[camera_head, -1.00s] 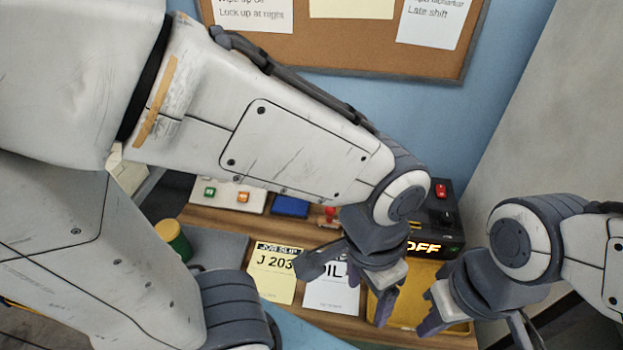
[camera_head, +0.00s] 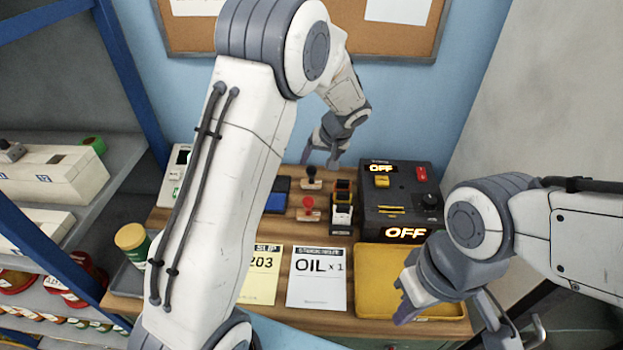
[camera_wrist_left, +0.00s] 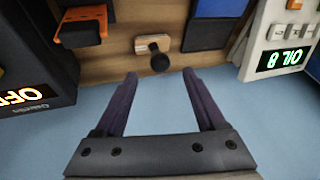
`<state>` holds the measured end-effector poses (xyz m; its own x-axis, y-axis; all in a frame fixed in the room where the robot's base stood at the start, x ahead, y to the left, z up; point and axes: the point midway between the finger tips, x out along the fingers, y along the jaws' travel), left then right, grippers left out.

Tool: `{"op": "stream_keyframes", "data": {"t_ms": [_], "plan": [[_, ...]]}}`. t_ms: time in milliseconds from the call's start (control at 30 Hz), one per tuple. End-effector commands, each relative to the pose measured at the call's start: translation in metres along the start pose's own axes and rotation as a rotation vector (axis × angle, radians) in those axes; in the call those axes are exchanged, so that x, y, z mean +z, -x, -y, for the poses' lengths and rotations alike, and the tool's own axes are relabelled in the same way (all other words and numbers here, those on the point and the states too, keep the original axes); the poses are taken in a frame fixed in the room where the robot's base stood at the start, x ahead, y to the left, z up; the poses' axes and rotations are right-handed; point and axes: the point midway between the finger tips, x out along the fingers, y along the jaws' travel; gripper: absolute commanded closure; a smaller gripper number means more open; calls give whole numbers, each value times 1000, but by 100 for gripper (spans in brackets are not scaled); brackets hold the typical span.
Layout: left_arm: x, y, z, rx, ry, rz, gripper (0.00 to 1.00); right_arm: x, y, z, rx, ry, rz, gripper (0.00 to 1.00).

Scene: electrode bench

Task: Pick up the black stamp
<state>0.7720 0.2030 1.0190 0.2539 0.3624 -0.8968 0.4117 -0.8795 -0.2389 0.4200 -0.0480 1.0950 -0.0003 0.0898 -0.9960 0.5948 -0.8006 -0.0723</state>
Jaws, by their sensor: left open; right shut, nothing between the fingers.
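The black stamp (camera_head: 311,173) stands upright on the bench towards the back, with a dark round knob over a pale wooden base. In the left wrist view the black stamp (camera_wrist_left: 159,62) lies ahead of the fingertips, roughly in line with the gap between them. My left gripper (camera_head: 320,157) is open and empty, just above and behind the stamp in the head view; its two fingers show apart in the left wrist view (camera_wrist_left: 159,75). My right gripper (camera_head: 406,308) is shut and empty over the yellow tray (camera_head: 373,262).
A red stamp (camera_head: 308,204) stands just in front of the black one. A blue pad (camera_head: 278,195) is to its left. A dark holder (camera_head: 342,204) and a black box reading OFF (camera_head: 395,196) stand to its right. Paper slips (camera_head: 318,292) lie in front.

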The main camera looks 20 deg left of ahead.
Motion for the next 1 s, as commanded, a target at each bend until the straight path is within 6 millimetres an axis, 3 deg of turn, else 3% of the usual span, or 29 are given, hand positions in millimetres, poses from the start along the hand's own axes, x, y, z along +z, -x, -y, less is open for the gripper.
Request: {"op": "stream_keyframes", "data": {"t_ms": [267, 500, 833, 1000], "plan": [[0, -23, 1, 0, 0, 4, 28, -1, 10, 1, 0, 0, 0, 100], [0, -58, 1, 0, -1, 4, 28, -1, 22, 2, 0, 0, 0, 100], [0, -66, 0, 2, 0, 1, 28, -1, 22, 2, 0, 0, 0, 100], [0, -66, 0, 2, -1, 1, 93, -1, 22, 2, 0, 0, 0, 100]]}}
